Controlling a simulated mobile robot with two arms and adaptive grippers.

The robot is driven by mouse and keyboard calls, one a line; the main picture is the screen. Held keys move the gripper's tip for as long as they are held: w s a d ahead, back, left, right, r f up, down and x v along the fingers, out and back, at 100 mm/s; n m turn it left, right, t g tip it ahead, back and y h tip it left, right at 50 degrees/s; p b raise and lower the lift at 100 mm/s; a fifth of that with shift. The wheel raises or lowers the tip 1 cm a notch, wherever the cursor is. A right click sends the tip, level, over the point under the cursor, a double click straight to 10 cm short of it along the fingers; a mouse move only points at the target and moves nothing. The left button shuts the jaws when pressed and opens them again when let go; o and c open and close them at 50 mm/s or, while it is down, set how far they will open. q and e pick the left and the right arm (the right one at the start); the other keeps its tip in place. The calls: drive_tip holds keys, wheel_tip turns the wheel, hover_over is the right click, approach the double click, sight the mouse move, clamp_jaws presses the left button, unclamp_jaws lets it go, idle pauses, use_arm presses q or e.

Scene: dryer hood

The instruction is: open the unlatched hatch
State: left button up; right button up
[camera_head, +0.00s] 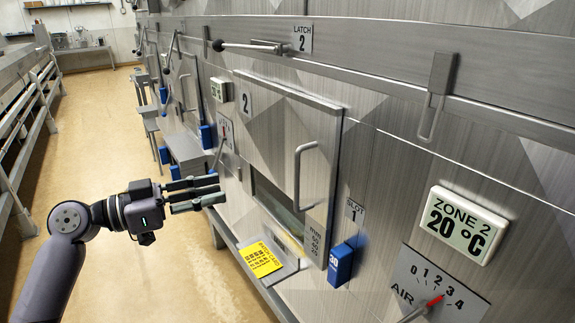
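A grey metal hatch (265,125) marked 2 is set in the machine wall at the middle. It has a vertical bar handle (298,178) near its right side. A long lever (245,46) beside the "LATCH 2" plate (302,38) lies almost level above the hatch. My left gripper (212,190) is in front of and left of the hatch, apart from the handle. Its fingers are spread and empty. My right gripper is out of view.
A yellow card (260,259) lies on a ledge below the hatch. A blue tag box (341,265) marked 30 is on the wall right of it. A "ZONE 2" display (464,224) and an air dial (435,290) are at right. Open floor (110,150) runs along the left, bounded by a railing.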

use_arm(q)
drive_tip(key=shift+m+h, duration=0.3)
drive_tip(key=shift+m, duration=0.1)
drive_tip(key=p+x, duration=0.2)
drive_tip(key=x, duration=0.3)
drive_tip(key=s+p+x, duration=0.1)
drive_tip(key=p+x, duration=0.2)
drive_tip(key=x, duration=0.3)
drive_tip(key=r+p+x, duration=0.1)
drive_tip(key=p+x, duration=0.1)
drive_tip(key=x, duration=0.4)
drive_tip(key=shift+s+d+r, duration=0.1)
drive_tip(key=shift+d, duration=0.4)
drive_tip(key=shift+c, duration=0.4)
clamp_jaws()
